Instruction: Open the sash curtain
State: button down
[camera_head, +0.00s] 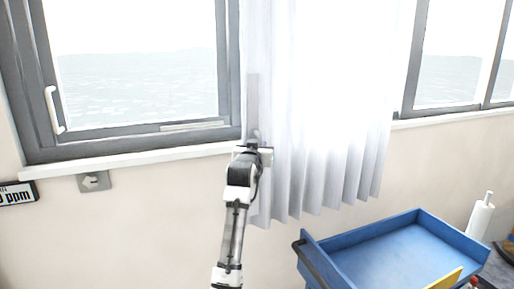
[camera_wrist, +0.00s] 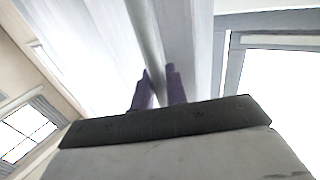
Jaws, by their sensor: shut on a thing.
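The sash curtain (camera_head: 330,120) is white and pleated and hangs over the middle of the window wall, between a left window and a right window. My gripper (camera_head: 253,140) is at the curtain's left edge, low down near sill height. The curtain's top and rail are out of view.
The left window (camera_head: 135,65) has a grey frame and a white handle (camera_head: 54,110). A wall sign (camera_head: 17,194) is at the far left.

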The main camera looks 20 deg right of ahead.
jog(key=shift+d+f, duration=0.1)
jog(key=c, duration=1.8)
grip_release()
jog(key=shift+o, duration=0.2)
jog(key=b+v, duration=0.4)
jog(key=v, duration=1)
